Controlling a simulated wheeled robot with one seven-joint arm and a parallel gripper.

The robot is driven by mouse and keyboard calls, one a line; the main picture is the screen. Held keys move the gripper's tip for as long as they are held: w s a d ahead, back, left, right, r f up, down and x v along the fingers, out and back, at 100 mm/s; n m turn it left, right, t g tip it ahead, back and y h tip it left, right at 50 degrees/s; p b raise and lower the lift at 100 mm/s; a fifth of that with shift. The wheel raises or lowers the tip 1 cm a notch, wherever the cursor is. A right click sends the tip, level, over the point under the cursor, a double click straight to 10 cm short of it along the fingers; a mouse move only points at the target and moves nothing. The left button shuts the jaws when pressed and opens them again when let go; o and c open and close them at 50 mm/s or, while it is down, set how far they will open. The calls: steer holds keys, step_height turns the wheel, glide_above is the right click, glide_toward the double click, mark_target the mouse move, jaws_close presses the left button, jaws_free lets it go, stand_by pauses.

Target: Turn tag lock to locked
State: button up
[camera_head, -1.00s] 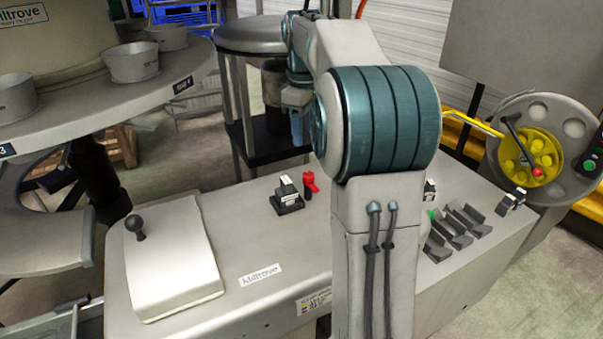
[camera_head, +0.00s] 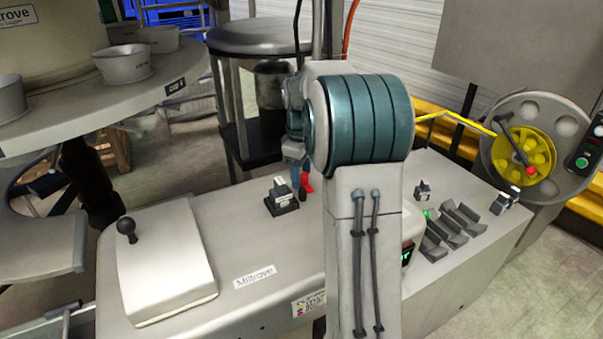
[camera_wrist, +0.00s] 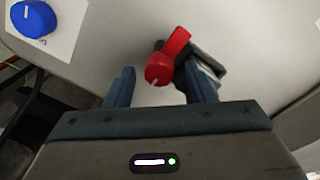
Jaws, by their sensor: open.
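A small red lever with a round end (camera_head: 308,184), which looks like the tag lock, stands on the grey machine top beside a black-based block with a white label (camera_head: 282,196). My gripper (camera_head: 296,165) is above it and partly hides it in the head view. In the wrist view the red lever (camera_wrist: 168,58) lies just beyond and between the fingertips of my open gripper (camera_wrist: 160,82). The labelled block (camera_wrist: 207,66) is partly hidden behind the right finger. Nothing is held. I cannot read any locked marking.
A blue knob on a white plate (camera_wrist: 34,18) shows at the wrist view's upper left. A raised cover with a black ball knob (camera_head: 126,228) is at left. Several grey paddles (camera_head: 455,228) and a yellow-hubbed wheel (camera_head: 530,150) are at right. A round-topped stand (camera_head: 262,38) is behind.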

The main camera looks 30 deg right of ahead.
steer(key=shift+f, duration=0.25)
steer(key=c, duration=0.9)
steer(key=shift+c, duration=0.2)
